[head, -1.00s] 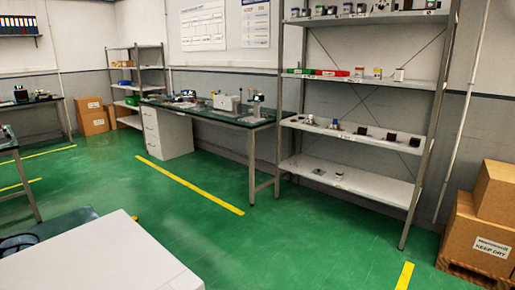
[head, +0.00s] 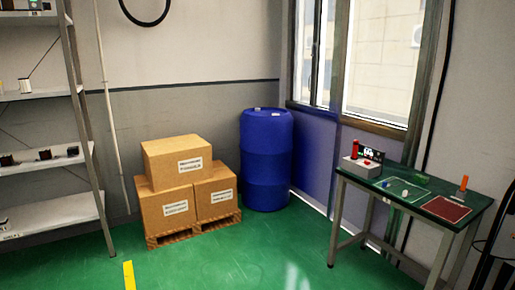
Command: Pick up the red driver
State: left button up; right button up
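I cannot make out a red driver for certain in the head view. On the green-topped table (head: 434,207) at the right, a small red upright item (head: 354,150) stands at a light grey box (head: 361,168); it is too small to tell what it is. An orange-red upright item (head: 462,186) stands at the table's right back, near a dark red flat mat (head: 446,208). Neither of my grippers is in view.
Cardboard boxes (head: 178,161) sit on a wooden pallet (head: 196,232) by the wall, beside a blue barrel (head: 266,160). A metal shelf (head: 48,212) stands at the left edge.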

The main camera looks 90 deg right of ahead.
aim_at(356, 143)
jog(key=z, duration=2.25)
jog(key=j+z, duration=0.15)
jog(key=z, duration=1.15)
jog(key=i+j, duration=0.2)
jog(key=i, duration=0.3)
jog(key=i+j, duration=0.25)
jog(key=i, duration=0.3)
jog(key=l+z, duration=0.05)
